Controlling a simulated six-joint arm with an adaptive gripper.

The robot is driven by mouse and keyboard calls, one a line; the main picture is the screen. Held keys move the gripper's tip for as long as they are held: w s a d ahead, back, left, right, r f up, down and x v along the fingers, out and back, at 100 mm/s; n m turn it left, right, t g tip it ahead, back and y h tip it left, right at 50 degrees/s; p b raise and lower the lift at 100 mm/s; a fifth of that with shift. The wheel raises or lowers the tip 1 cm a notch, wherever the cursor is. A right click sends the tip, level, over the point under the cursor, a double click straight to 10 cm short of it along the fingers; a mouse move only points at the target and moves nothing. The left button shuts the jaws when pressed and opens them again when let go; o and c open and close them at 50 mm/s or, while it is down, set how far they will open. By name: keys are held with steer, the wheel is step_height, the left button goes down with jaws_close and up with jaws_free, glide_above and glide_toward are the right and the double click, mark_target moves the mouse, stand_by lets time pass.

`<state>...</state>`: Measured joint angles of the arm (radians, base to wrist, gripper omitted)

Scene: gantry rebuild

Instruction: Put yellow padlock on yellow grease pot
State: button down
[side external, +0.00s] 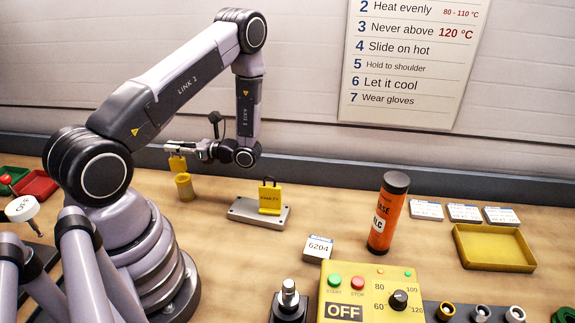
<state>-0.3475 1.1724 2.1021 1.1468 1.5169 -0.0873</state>
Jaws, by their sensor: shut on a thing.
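The yellow padlock (177,163) hangs from my gripper (178,148), which is shut on it at its upper end. The padlock is upright, at the left of the middle of the side external view. The yellow grease pot (185,188) is a small yellow cylinder standing on the bench just below the padlock. The padlock's lower edge appears close above the pot's rim and slightly to its left in the picture. I cannot tell whether they touch. The fingertips are small here and partly merge with the top of the padlock.
A yellow block with a black loop (270,199) stands on a grey plate (245,213) to the right. Red and green bins (38,185) are far left. Bench between pot and plate is clear.

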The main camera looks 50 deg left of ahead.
mark_target(177, 158)
steer(key=shift+f, duration=0.95)
steer(key=shift+f, duration=0.1)
steer(key=c, duration=1.2)
jaws_free()
steer(key=shift+c, duration=0.2)
